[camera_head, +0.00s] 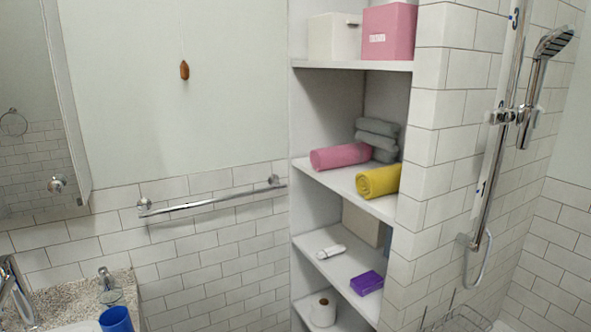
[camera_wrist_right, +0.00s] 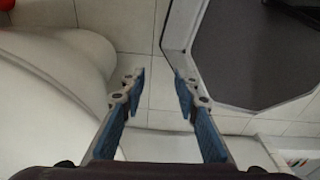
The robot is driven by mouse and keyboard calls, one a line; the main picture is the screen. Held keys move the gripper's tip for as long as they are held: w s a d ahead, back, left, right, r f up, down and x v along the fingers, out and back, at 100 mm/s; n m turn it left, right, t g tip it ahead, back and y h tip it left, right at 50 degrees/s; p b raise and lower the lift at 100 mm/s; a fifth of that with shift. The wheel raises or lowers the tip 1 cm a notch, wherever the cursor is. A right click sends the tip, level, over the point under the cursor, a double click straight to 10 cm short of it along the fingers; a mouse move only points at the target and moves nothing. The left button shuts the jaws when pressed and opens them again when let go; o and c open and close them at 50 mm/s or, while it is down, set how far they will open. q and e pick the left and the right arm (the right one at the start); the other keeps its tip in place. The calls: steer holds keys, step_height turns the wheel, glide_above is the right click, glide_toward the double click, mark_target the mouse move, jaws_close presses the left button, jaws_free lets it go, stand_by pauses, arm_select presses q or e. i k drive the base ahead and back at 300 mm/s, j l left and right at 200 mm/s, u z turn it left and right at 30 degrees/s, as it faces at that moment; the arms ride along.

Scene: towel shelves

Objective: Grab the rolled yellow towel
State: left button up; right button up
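The rolled yellow towel (camera_head: 378,181) lies on the middle shelf (camera_head: 345,182) of the wall niche, near its front edge. A rolled pink towel (camera_head: 340,156) lies to its left and a little behind it. A stack of folded grey towels (camera_head: 377,138) is behind both. My right gripper (camera_wrist_right: 158,78) shows in the right wrist view, with its two blue-padded fingers apart and nothing between them. It points at the tiled floor, away from the towels. My left gripper is in neither view.
The tiled wall right of the niche borders the shelf and carries a shower rail (camera_head: 494,140). A towel bar (camera_head: 210,199) is on the left wall. A shelf above holds a pink box (camera_head: 388,32) and a white box (camera_head: 334,38). A blue cup (camera_head: 116,320) stands by the sink.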

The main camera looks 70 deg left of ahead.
mark_target(374, 183)
steer(key=u, duration=1.75)
steer(key=l, duration=0.1)
